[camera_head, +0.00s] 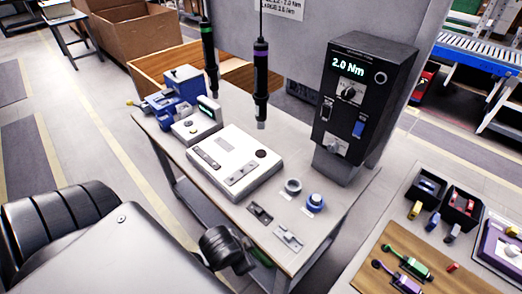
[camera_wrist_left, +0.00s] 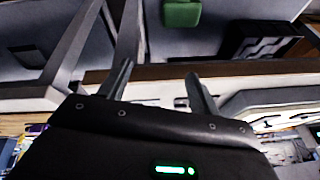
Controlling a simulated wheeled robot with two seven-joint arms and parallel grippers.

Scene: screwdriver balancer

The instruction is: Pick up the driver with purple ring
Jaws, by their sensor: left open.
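The driver with the purple ring (camera_head: 261,85) hangs upright on a cable above the workbench, tip down, in the middle of the head view. A similar driver with a green ring (camera_head: 209,60) hangs to its left. In the left wrist view, the two fingers of my left gripper (camera_wrist_left: 160,80) are apart with nothing between them. Neither driver can be made out in that view. My left gripper's fingers cannot be made out in the head view. My right gripper is not in view.
The workbench (camera_head: 222,207) holds a white box-shaped fixture (camera_head: 234,165), a blue vise (camera_head: 183,90) and small parts. A black torque unit reading 2.0 Nm (camera_head: 365,95) stands right of the purple-ringed driver. A side table at right holds bins and tools.

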